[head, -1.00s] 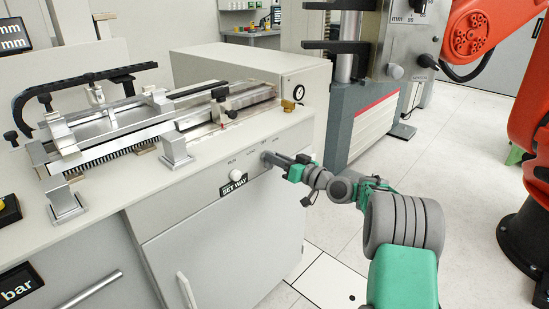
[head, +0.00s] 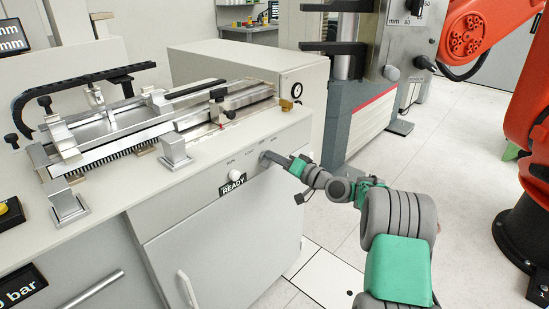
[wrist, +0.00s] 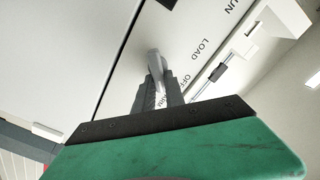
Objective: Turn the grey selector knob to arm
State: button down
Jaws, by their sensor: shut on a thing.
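The grey selector knob (wrist: 154,62) shows at the tips of my gripper in the wrist view, and its narrow bar lies between the two dark fingers. In the head view the knob (head: 264,157) sits on the sloped front panel of the cabinet, partly hidden by the fingers. My gripper (head: 274,159) is shut on it and reaches in from the right. The labels LOAD and OFF (wrist: 187,79) are printed beside the knob in the wrist view. Another label is partly covered by the fingers. The small display (head: 233,184) on the panel reads READY.
A white round knob (head: 235,174) stands just above the display. The bench top carries a long metal rig (head: 130,122) and a brass fitting (head: 287,105). A grey testing machine (head: 355,110) stands behind, and an orange robot arm (head: 530,130) is at the right. The floor between is clear.

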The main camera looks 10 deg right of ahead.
jog(key=c, duration=1.4)
grip_release()
jog(key=v, duration=0.8)
jog(key=shift+a, duration=0.15)
